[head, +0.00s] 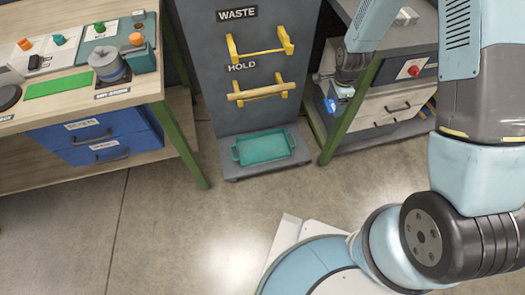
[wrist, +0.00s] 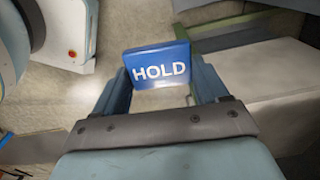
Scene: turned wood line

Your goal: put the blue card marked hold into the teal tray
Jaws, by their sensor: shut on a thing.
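The blue card (wrist: 158,66) reads HOLD in white letters in the wrist view. My gripper (wrist: 160,82) is shut on it, with one finger at each side edge. The card's face is toward the wrist camera and its lower edge is near the palm. In the head view my gripper (head: 340,95) hangs at the right, in front of the right-hand bench, with a bit of blue at its tip. The teal tray (head: 265,148) lies on the grey foot of the upright panel, to the left of my gripper and lower in the picture. It looks empty.
The grey panel (head: 218,95) carries WASTE and HOLD labels and two yellow racks (head: 258,93). A left workbench (head: 140,88) has blue drawers (head: 95,138). The floor before the tray is clear.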

